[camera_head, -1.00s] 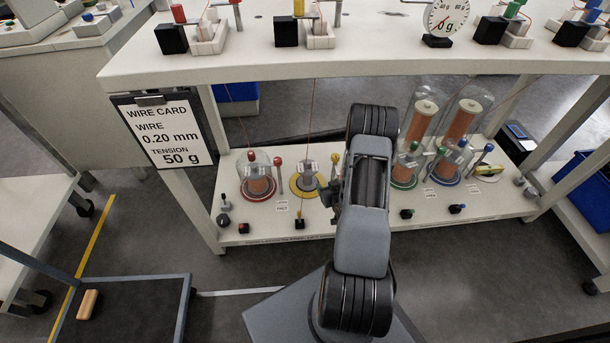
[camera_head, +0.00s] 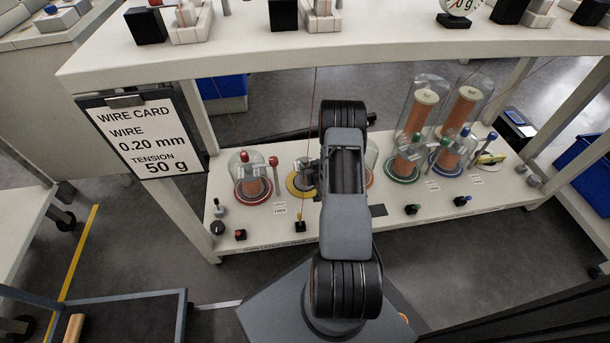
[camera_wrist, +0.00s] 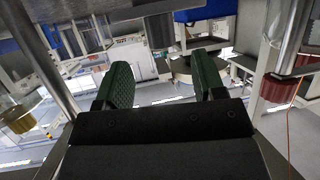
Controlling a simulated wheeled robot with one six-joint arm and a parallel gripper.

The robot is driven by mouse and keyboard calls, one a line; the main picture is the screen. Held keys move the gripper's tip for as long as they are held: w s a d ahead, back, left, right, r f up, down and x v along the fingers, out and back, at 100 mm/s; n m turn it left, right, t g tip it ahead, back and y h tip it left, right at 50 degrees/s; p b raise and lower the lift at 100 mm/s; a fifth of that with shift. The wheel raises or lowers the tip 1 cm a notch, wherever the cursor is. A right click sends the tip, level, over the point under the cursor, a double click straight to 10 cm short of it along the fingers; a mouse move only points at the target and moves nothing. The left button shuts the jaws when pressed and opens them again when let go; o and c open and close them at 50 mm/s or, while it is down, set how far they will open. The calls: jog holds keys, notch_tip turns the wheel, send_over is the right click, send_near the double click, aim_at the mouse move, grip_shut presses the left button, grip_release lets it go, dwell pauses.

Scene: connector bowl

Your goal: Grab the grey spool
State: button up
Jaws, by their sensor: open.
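The grey spool (camera_head: 302,178) stands on a round yellow base (camera_head: 292,188) on the lower shelf, left of the middle, in the head view. My arm hides much of it from the right. My gripper (camera_wrist: 163,78) shows in the wrist view as two green pads standing apart, with nothing between them. In the head view my wrist is close to the grey spool, but I cannot tell the gap. I cannot make out the grey spool in the wrist view.
A copper spool under a glass dome on a red base (camera_head: 251,182) stands left. Taller domed copper spools (camera_head: 412,125) stand right. The upper shelf (camera_head: 260,62) overhangs the lower shelf (camera_head: 235,222).

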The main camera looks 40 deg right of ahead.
aim_at(307, 163)
jog(key=b+x, duration=0.1)
jog(key=x, duration=0.1)
jog(key=b+x, duration=0.1)
jog(key=x, duration=0.1)
jog(key=shift+s+a+f, duration=0.1)
jog(key=shift+a+f, duration=0.1)
jog(key=shift+f, duration=0.05)
jog(key=shift+w+d+f+b, duration=0.15)
jog(key=shift+w+b, duration=0.3)
jog(key=shift+w, duration=0.2)
grip_shut()
